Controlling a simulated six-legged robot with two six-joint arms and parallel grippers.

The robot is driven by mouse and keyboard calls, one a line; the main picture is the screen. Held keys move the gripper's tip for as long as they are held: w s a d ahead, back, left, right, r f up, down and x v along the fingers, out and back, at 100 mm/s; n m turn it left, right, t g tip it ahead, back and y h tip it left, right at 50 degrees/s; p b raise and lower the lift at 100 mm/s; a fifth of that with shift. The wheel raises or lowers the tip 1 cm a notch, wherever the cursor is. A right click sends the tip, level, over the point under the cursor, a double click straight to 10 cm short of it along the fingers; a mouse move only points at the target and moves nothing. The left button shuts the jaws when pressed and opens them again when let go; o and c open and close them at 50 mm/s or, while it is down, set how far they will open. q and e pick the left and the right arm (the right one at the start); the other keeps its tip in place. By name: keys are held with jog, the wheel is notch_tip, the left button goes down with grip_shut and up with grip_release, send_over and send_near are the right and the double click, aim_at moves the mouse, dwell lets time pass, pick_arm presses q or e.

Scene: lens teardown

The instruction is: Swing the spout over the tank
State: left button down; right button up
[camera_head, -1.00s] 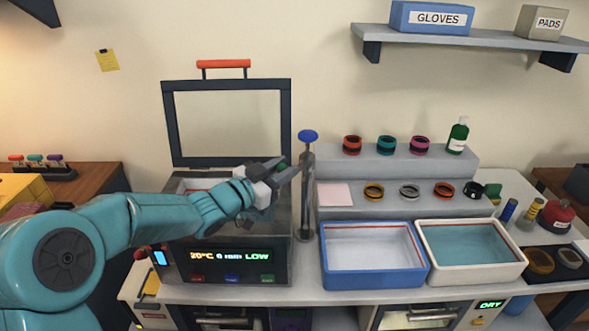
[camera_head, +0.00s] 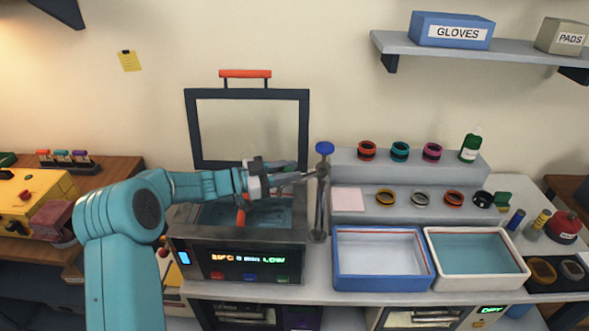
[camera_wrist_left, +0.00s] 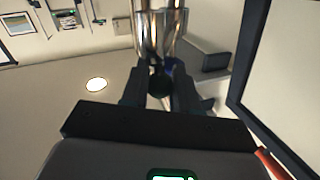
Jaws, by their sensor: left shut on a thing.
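The tank (camera_head: 205,238) is a dark metal box with a lit display and water inside; its framed lid stands open behind it. The tap column (camera_head: 319,215) with a blue knob stands at the tank's right side. The spout (camera_head: 308,177) reaches left from the column toward my left gripper (camera_head: 280,180). That gripper is shut on the spout, above the right-back part of the tank. In the left wrist view the spout (camera_wrist_left: 160,28) shows as shiny metal between the fingers (camera_wrist_left: 160,85). The spout's outlet is hidden by the gripper. My right gripper is out of view.
Two basins, blue-rimmed (camera_head: 337,270) and white-rimmed (camera_head: 435,270), sit right of the column. A stepped rack (camera_head: 355,160) holds several coloured rings and a green bottle (camera_head: 470,148). An orange piece (camera_head: 241,216) shows within the tank's opening.

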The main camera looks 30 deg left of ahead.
pick_arm(q)
jog(key=shift+r, duration=0.2)
jog(key=c, duration=1)
grip_release()
jog(key=shift+o, duration=0.5)
jog(key=shift+s+a+f, duration=0.2)
jog(key=shift+a, duration=0.15)
jog(key=b+v, duration=0.4)
jog(key=v, duration=1.1)
jog(key=shift+s+r, duration=0.2)
jog(key=shift+s, duration=0.1)
jog(key=shift+a, duration=0.1)
